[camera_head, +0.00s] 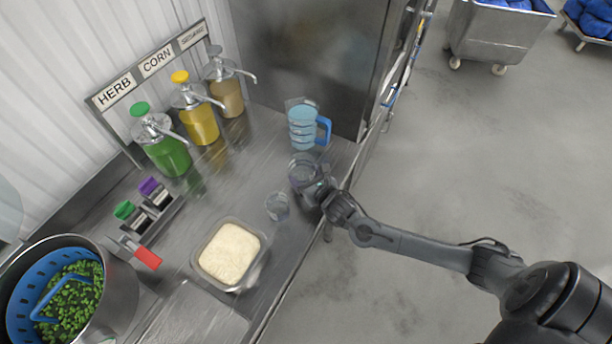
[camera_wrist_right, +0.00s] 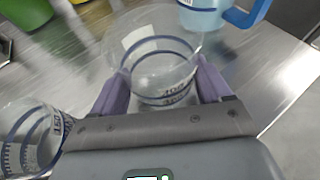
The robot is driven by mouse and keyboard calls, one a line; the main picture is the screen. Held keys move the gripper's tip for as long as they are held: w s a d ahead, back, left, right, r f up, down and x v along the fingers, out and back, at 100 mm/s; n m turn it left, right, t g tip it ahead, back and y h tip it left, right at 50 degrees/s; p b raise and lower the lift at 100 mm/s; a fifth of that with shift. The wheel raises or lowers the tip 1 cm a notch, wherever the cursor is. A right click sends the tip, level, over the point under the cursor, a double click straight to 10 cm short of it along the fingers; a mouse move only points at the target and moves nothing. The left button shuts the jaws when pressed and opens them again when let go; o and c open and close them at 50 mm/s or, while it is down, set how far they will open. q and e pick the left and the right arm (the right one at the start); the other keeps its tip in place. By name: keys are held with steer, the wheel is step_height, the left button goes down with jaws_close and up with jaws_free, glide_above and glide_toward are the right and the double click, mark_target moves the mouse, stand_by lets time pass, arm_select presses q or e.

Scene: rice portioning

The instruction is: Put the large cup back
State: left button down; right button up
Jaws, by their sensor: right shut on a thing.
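The large clear cup (camera_head: 303,169) with blue bands is at the right side of the metal counter, between the blue-handled jug and a smaller cup. My right gripper (camera_head: 318,186) is shut on it from the right. In the right wrist view the large cup (camera_wrist_right: 158,62) sits between the two purple fingers of my right gripper (camera_wrist_right: 163,92). I cannot tell whether its base touches the counter. A smaller clear cup (camera_head: 277,206) stands nearer and to the left; it also shows in the right wrist view (camera_wrist_right: 30,140). My left gripper is not in view.
A jug of blue liquid (camera_head: 303,126) stands just behind the large cup. A rice tub (camera_head: 200,262) is in front. Pump bottles of green (camera_head: 168,155), yellow (camera_head: 202,124) and tan (camera_head: 229,98) sauce line the back. A pot (camera_head: 122,297) of greens stands at the left.

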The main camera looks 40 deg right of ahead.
steer(key=o, duration=0.7)
steer(key=shift+f, duration=0.15)
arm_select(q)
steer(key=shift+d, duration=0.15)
arm_select(e)
steer(key=o, duration=0.4)
